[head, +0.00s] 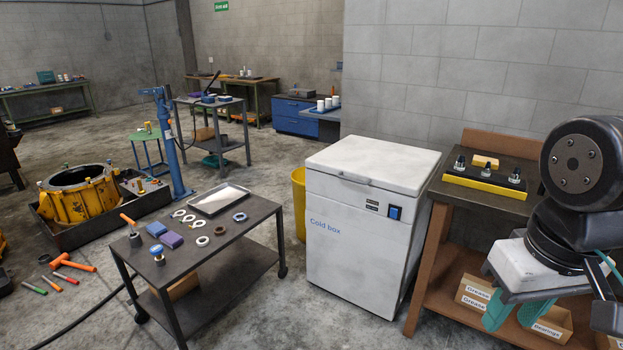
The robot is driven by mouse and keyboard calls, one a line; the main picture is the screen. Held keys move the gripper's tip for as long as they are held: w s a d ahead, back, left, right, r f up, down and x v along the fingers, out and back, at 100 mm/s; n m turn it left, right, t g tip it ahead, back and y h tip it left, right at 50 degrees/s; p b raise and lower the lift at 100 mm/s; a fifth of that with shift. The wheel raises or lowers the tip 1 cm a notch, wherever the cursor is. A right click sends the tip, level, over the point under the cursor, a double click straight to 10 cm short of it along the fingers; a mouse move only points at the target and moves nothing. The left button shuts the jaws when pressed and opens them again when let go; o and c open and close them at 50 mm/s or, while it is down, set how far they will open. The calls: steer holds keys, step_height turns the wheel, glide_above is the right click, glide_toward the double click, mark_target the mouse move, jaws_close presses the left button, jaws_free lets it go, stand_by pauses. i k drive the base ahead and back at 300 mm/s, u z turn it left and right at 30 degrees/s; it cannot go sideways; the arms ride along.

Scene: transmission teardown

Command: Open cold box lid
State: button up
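The cold box (355,245) is a white chest with blue "Cold box" lettering and a blue switch on its front. Its lid (375,160) is shut flat on top, with a grey handle (355,178) at the front edge. My gripper (515,315) hangs at the lower right, right of the cold box and in front of the brown bench. Its two teal fingers stand apart with nothing seen between them. It is clear of the lid and handle.
A brown workbench (440,235) stands close at the cold box's right, with labelled cartons (475,293) on its shelf. A dark cart (235,238) with small parts stands at the left. A yellow bin (299,203) is beside the box. Floor in front is clear.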

mark_target(402, 169)
steer(key=u, duration=0.05)
steer(key=i, duration=1.35)
steer(key=z, duration=0.65)
